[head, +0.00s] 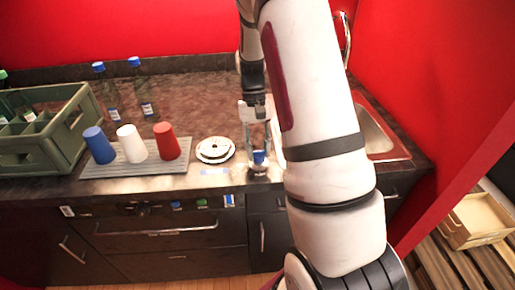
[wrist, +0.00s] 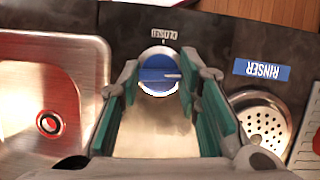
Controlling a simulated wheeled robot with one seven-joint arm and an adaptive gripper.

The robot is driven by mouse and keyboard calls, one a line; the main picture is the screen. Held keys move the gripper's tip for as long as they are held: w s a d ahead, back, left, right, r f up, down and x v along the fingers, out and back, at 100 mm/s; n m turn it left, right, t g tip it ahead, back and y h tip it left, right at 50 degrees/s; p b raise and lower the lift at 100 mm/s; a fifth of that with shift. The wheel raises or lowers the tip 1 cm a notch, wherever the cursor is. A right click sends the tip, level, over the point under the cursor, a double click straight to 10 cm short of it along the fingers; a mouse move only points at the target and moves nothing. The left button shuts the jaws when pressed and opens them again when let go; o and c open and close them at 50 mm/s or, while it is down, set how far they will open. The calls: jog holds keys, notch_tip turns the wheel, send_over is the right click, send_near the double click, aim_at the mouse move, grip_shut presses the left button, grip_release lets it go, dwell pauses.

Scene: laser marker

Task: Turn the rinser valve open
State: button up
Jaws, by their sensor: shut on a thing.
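The rinser valve is a round knob with a blue top (wrist: 160,76) and a pale rim, set in the dark counter. An upside-down CLOSED label (wrist: 170,33) lies just above the knob there. The blue top also shows in the head view (head: 259,157) at the counter's front. My gripper (wrist: 161,82) points down over the valve, its fingers on both sides of the knob and shut on it. Parts of the rim are hidden by the fingers.
A blue RINSER label (wrist: 262,70) and the round perforated rinser (wrist: 264,126) lie beside the valve. The steel sink (wrist: 45,85) is on the other side. A grey mat (head: 135,168) with three cups, two bottles and a green crate (head: 30,150) stand left.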

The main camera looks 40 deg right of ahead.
jog(key=shift+m, duration=0.6)
jog(key=o, duration=1.2)
jog(key=shift+c, duration=0.2)
jog(key=shift+d+r, duration=0.1)
jog(key=v, duration=1.1)
jog(key=shift+d+r, duration=0.25)
jog(key=shift+r, duration=0.15)
